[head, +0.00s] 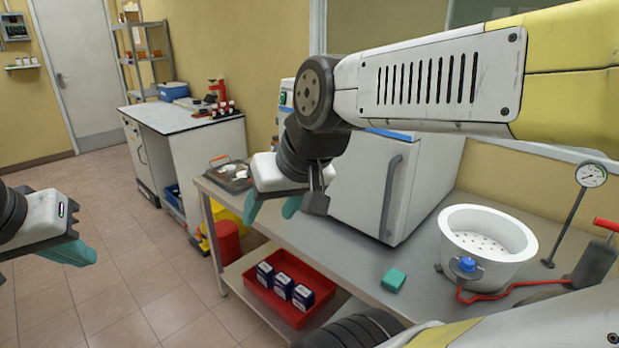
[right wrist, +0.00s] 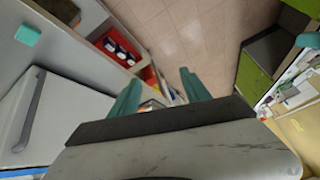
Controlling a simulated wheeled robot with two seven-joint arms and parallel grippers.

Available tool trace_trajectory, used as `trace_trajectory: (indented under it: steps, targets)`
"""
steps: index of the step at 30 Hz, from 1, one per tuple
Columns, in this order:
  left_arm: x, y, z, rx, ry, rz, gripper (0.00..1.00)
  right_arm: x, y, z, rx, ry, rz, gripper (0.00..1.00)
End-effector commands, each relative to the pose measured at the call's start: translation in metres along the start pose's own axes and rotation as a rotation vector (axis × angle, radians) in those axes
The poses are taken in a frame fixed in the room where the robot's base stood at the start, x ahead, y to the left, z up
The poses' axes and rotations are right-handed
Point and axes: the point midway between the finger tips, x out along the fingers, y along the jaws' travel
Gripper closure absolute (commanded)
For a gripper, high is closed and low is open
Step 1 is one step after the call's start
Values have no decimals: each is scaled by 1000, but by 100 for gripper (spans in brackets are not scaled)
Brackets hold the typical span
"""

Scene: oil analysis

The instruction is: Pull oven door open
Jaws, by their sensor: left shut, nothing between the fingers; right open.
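The white oven (head: 355,185) stands on the grey bench in the head view, with its door looking shut. A grey vertical bar handle (head: 390,197) runs along the right side of the door. In the right wrist view the handle (right wrist: 33,108) lies at the left, well to the side of the fingers. My right gripper (head: 272,208) is open and empty, to the left of the handle and apart from it; its teal fingers also show in the right wrist view (right wrist: 160,88). My right arm hides the oven's upper part. My left gripper (head: 80,254) is shut and empty over the floor at far left.
A teal block (head: 393,280) lies on the bench (head: 345,262) before the oven. A white perforated bowl (head: 465,225) and a gauge (head: 591,176) stand to its right. A metal tray (head: 232,178) is left. A red bin with boxes (head: 262,295) sits below.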

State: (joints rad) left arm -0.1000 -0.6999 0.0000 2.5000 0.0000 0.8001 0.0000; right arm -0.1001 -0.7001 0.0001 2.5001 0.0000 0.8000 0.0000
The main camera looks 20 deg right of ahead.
Motion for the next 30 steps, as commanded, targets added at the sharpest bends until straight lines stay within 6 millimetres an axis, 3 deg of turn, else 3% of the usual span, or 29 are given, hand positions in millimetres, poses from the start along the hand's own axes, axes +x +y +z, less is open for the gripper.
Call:
trace_trajectory:
  steps: [1, 4, 8, 15, 20, 26, 30]
  targets:
    - [0, 0, 0, 0, 0, 0, 100, 0, 0, 0, -1, -2, 1, 56]
    - [0, 0, 0, 0, 0, 0, 100, 6, 6, 1, -23, -40, 18, 74]
    - [0, 0, 0, 0, 0, 0, 100, 25, 33, 9, -111, -188, 89, 74]
    - [0, 0, 0, 0, 0, 0, 100, 61, 119, 27, -387, -627, 289, 74]
    - [0, 0, 0, 0, 0, 0, 100, 73, 179, 28, -584, -933, 421, 74]
    - [0, 0, 0, 0, 0, 0, 100, 83, 247, 9, -842, -1320, 591, 74]
    - [0, 0, 0, 0, 0, 0, 100, 92, 282, -17, -1022, -1574, 713, 74]
